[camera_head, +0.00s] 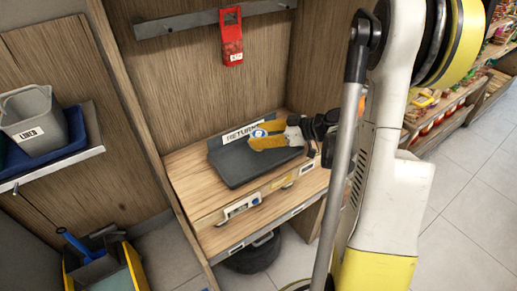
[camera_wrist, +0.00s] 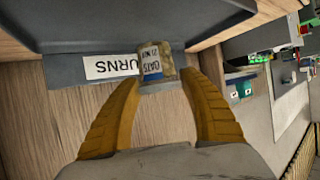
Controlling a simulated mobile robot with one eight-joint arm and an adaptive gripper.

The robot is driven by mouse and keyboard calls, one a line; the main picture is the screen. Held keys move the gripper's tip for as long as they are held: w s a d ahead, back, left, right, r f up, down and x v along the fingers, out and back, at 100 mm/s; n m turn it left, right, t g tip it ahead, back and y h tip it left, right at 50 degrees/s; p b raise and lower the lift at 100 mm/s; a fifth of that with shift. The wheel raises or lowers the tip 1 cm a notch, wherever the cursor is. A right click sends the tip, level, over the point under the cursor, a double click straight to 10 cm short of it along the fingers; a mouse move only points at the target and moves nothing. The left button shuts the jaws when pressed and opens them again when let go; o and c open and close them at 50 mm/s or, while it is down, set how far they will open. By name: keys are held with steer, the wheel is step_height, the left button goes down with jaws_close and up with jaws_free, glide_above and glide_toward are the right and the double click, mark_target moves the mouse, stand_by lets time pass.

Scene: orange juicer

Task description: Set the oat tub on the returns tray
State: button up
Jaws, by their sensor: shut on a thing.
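The oat tub (camera_wrist: 151,62), small with a white and blue label reading OATS, is between my fingertips in the wrist view. A bit of it (camera_head: 258,133) shows in the head view, with the rest hidden by the yellow fingers. My gripper (camera_head: 268,137) is shut on the tub over the back part of the returns tray (camera_head: 238,176). The tray is dark grey, with a white RETURNS label on its raised back; it also fills the top of the wrist view (camera_wrist: 110,28). I cannot tell whether the tub touches the tray.
The tray lies on a wooden shelf (camera_head: 207,205) with side walls. A red tag (camera_head: 231,40) hangs from a rail above. A grey LINER bin (camera_head: 32,120) stands on a shelf at left. The tray's front part is bare.

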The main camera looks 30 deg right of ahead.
steer(key=shift+f+b, duration=1.1)
steer(key=shift+f, duration=0.95)
steer(key=shift+f, duration=0.1)
steer(key=o, duration=1.2)
steer(key=shift+c, duration=0.2)
